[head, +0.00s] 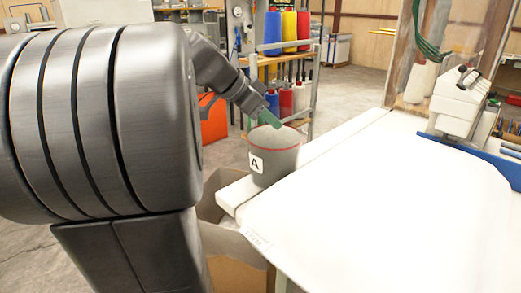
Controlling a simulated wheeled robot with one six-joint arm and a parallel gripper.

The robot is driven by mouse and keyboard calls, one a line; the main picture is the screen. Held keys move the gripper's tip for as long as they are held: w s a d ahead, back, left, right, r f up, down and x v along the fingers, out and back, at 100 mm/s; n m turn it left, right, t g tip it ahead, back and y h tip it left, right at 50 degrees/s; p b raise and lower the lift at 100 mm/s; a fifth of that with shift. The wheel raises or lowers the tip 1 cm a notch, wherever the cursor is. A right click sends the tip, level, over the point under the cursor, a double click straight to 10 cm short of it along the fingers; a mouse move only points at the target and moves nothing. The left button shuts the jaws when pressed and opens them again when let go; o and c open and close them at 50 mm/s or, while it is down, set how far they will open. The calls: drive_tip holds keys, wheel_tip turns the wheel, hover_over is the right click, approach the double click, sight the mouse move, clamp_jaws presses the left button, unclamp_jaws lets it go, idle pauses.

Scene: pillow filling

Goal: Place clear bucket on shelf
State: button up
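A grey, see-through-looking bucket (273,163) with a white label marked "A" and a red line near its rim appears at the near-left end of a white ledge (325,145). I cannot tell if it rests on the ledge or is held just over it. My gripper (272,122) reaches down from the upper left to the bucket's rim. Its green fingertips overlap the rim and the bucket's mouth. Whether the fingers are closed on the rim is not clear. The shelf is not clearly identifiable in this view.
A large white table (390,215) fills the right side, with a blue edge piece (465,158) and a white machine (455,105) at its back. A cardboard box (235,255) is below the bucket.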

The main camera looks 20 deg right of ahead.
sight(288, 149)
drive_tip(key=shift+x, duration=4.15)
drive_tip(key=shift+d+r, duration=0.1)
drive_tip(key=shift+r, duration=0.05)
clamp_jaws()
